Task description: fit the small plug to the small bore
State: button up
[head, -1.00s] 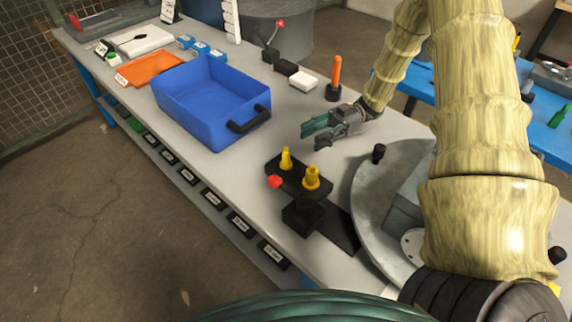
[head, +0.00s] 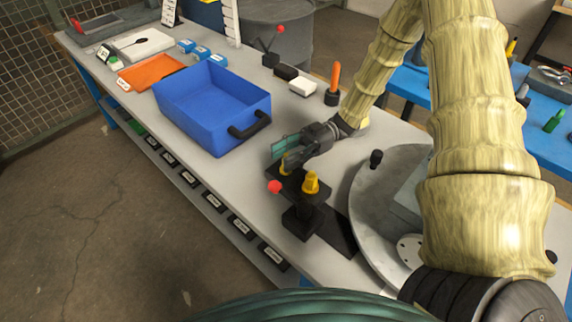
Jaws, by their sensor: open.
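Two yellow plugs stand upright on a black fixture (head: 299,219) with a red knob (head: 274,187) at its left side. The nearer yellow plug (head: 311,183) is in clear view. The farther, slimmer yellow plug (head: 284,169) is mostly hidden behind my gripper, with only a bit of yellow showing. My gripper (head: 283,153) is open at that farther plug, its green-padded fingers pointing left. I cannot tell whether the fingers straddle or touch the plug. I cannot make out the small bore.
A blue bin (head: 212,105) with a black handle stands behind and left of the fixture. A large grey round plate (head: 376,200) lies to the right. An orange-handled tool (head: 333,84) stands upright farther back. Bench top between bin and fixture is clear.

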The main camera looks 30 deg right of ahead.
grip_shut()
jog(key=shift+r, duration=0.1)
dwell(0.3)
